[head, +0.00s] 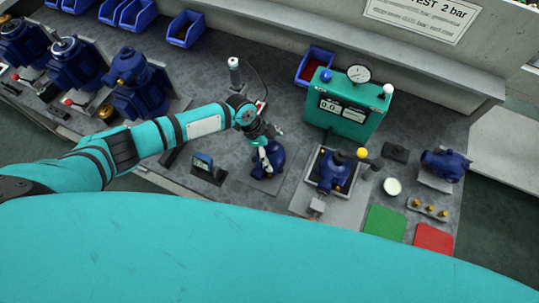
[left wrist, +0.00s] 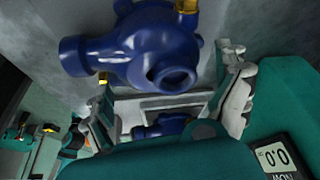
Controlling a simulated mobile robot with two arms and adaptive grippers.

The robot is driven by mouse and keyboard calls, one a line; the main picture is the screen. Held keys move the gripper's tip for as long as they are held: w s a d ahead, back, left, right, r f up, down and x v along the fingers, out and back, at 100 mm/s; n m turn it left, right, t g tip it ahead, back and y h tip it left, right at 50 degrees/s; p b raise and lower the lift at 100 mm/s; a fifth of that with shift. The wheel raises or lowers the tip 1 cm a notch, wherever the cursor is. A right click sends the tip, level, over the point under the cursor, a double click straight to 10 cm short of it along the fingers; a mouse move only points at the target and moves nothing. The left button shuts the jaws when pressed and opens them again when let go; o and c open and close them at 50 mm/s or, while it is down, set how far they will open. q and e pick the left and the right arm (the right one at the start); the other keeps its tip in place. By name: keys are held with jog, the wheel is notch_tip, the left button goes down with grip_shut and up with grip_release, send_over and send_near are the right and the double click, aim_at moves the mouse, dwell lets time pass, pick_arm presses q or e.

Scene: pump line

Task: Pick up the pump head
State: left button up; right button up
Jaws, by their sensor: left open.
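A blue pump head (head: 275,157) stands on a grey pad near the middle of the bench in the head view. In the left wrist view the pump head (left wrist: 150,45) fills the upper middle, with a round port facing the camera and brass fittings. My left gripper (head: 268,148) is at the pump head, partly covering it. In the left wrist view its two fingers (left wrist: 172,100) are spread apart, with the pump head showing above the space between them. I cannot tell whether they touch it. My right gripper is not in view.
Right of the pump head are a blue pump on a test stand (head: 334,170) and a teal gauge box (head: 345,107). Green (head: 385,222) and red (head: 434,238) pads lie at the front right. Several blue pumps stand at the left.

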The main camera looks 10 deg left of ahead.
pick_arm(q)
jog(key=c, duration=1.2)
jog(key=shift+r, duration=0.1)
